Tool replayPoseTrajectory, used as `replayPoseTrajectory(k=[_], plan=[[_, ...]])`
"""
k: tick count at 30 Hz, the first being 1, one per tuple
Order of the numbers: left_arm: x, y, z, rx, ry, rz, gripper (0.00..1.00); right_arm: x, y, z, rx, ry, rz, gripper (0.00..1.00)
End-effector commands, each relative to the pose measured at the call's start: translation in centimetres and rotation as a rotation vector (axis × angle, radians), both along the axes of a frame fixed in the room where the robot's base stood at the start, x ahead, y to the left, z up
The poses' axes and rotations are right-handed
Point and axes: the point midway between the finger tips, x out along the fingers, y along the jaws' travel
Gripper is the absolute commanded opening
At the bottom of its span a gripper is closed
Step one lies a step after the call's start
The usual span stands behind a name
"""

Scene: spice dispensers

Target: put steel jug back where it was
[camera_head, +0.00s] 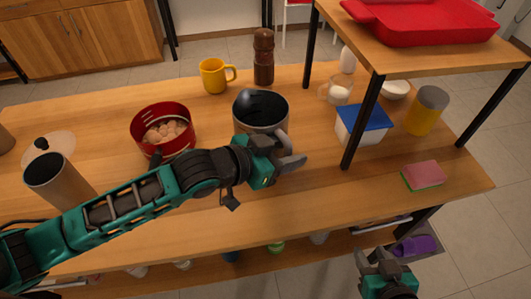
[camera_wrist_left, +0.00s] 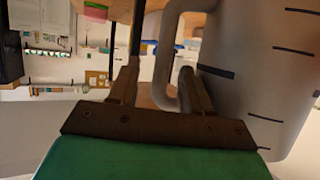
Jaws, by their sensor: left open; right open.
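The steel jug (camera_head: 262,123), grey with a dark inside, stands upright on the wooden table in the head view. In the left wrist view the jug (camera_wrist_left: 255,75) fills the right side, with black level marks on its wall. Its handle (camera_wrist_left: 167,55) comes down between the fingers of my left gripper (camera_wrist_left: 158,90). That gripper (camera_head: 290,152) is open at the jug's near side and hides part of it in the head view. I cannot tell whether a finger touches the handle. My right gripper (camera_head: 381,262) is open and empty, low beyond the table's front edge.
A red pot (camera_head: 163,147) with brown balls stands left of the jug. A yellow mug (camera_head: 213,76) and pepper mill (camera_head: 263,55) stand behind. A blue-lidded box (camera_head: 363,121) and shelf post (camera_head: 362,125) are to the right.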

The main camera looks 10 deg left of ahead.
Motion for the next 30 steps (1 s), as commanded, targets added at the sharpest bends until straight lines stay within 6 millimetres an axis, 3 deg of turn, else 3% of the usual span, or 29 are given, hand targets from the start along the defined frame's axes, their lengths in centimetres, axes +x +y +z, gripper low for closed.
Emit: replayPoseTrajectory(k=[15, 30], plan=[[-6.6, 6.5, 3.7, 0.002, 0.005, 0.002, 0.48, 0.0, 0.0, 0.8, 0.000, 0.000, 0.000, 0.43], [-7.5, 7.3, 4.4, 0.000, 0.001, 0.000, 0.48, 0.0, 0.0, 0.8, 0.000, 0.000, 0.000, 0.43]])
